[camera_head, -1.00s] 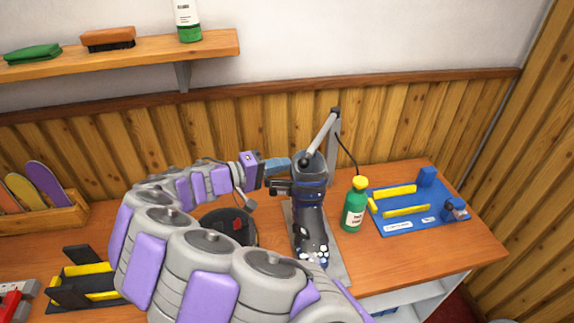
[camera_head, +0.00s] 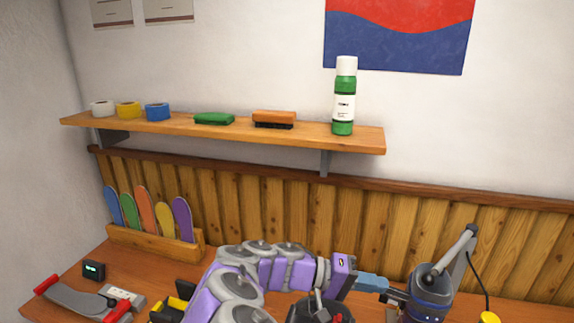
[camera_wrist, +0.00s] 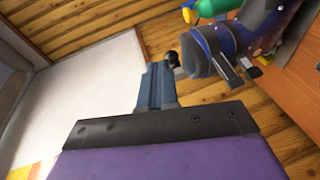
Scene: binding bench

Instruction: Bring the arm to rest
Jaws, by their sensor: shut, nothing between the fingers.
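My gripper (camera_head: 384,284) is shut and empty, its blue fingers pointing right. The fingers also show in the wrist view (camera_wrist: 156,86), closed together. They are close to the dark blue and grey boot (camera_head: 430,296), just left of its upper part. In the wrist view the boot (camera_wrist: 212,48) lies just right of the fingertips, and I cannot tell whether they touch. My arm stretches across the lower middle of the head view and hides part of the bench (camera_head: 75,268).
A grey post (camera_head: 457,250) rises beside the boot. A wall shelf (camera_head: 230,130) holds tape rolls, brushes and a green-white bottle (camera_head: 344,95). A rack of coloured scrapers (camera_head: 155,240) and a red-handled tool (camera_head: 85,300) are at left.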

